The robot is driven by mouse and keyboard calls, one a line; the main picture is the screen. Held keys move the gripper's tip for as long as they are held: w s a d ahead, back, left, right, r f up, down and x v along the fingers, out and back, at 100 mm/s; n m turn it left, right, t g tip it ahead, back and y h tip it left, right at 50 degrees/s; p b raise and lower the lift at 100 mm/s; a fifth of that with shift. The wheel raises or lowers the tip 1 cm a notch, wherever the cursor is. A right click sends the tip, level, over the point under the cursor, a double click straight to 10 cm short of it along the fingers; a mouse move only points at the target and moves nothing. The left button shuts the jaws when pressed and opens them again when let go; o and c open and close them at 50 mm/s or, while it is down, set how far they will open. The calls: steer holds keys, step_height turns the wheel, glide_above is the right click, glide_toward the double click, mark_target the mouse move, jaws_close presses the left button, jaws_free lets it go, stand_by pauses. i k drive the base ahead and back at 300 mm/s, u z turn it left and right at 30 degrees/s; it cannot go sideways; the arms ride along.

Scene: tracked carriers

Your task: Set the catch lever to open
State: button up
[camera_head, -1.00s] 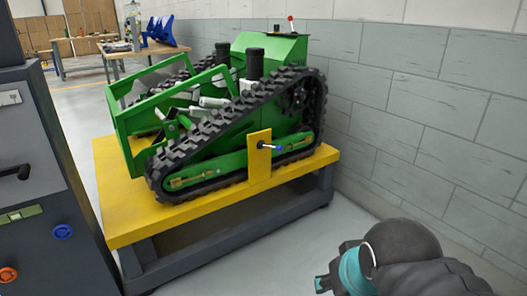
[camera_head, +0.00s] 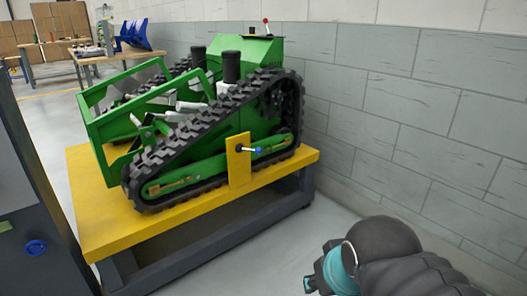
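A small lever (camera_head: 250,150) with a blue tip sits on an upright yellow plate (camera_head: 239,171) at the near side of a green tracked carrier (camera_head: 190,164). The lever points to the right, roughly level. No label shows which one is the catch lever. Part of my arm, dark grey with a teal band, shows at the lower right, apart from the carrier. My gripper's fingers are not seen.
The carrier stands on a yellow-topped bench (camera_head: 95,215) with dark legs. A grey block wall (camera_head: 400,120) runs behind and to the right. A dark cabinet (camera_head: 30,200) stands at the left edge. Grey floor (camera_head: 335,215) is clear between bench and wall.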

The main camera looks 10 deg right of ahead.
mark_target(259, 150)
steer(key=z, duration=0.7)
steer(key=i, duration=1.15)
steer(key=u, duration=0.6)
